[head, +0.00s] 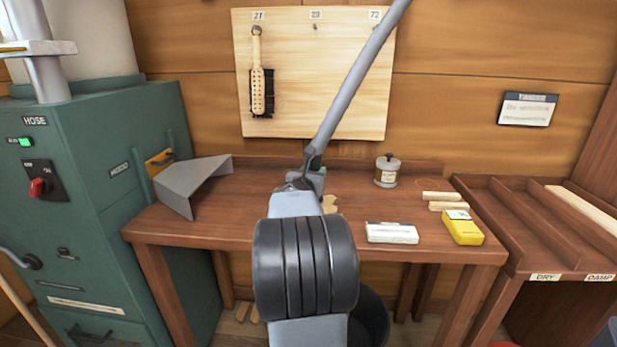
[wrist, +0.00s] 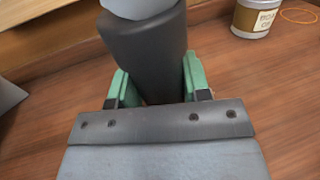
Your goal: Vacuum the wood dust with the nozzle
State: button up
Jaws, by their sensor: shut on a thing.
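My gripper (head: 311,180) is over the brown workbench (head: 220,227). In the wrist view its green fingers (wrist: 154,82) are shut around the dark nozzle (wrist: 145,48). In the head view the nozzle (head: 312,158) continues into a grey hose (head: 352,85) that rises to the upper right. A pale tan patch, probably the wood dust (head: 330,204), lies on the bench just right of my gripper, partly hidden by my arm. I cannot tell whether the nozzle's mouth touches the bench.
A grey angled metal piece (head: 192,183) stands left on the bench. A labelled tin (head: 387,171), wood strips (head: 441,197), a white box (head: 391,233) and a yellow pack (head: 462,227) are on the right. A green machine (head: 100,220) marked HOSE stands left.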

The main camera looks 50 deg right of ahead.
jog(key=shift+s+d+b, duration=0.45)
jog(key=shift+s+b, duration=0.15)
jog(key=shift+s, duration=0.15)
jog(key=shift+s+d+b, duration=0.5)
jog(key=shift+s+b, duration=0.15)
jog(key=shift+s, duration=0.15)
jog(key=shift+s+d+b, duration=0.45)
jog(key=shift+s+b, duration=0.15)
jog(key=shift+s, duration=0.15)
jog(key=s+a+b, duration=0.2)
jog(key=s+a, duration=0.1)
jog(key=a, duration=0.2)
jog(key=shift+s+a, duration=0.3)
jog(key=shift+a, duration=0.05)
jog(key=shift+w+a, duration=0.1)
jog(key=w+a+p, duration=0.4)
jog(key=w+a, duration=0.4)
jog(key=w, duration=0.5)
jog(key=shift+p, duration=0.4)
dwell(1.5)
jog(key=shift+r, duration=0.15)
dwell(0.6)
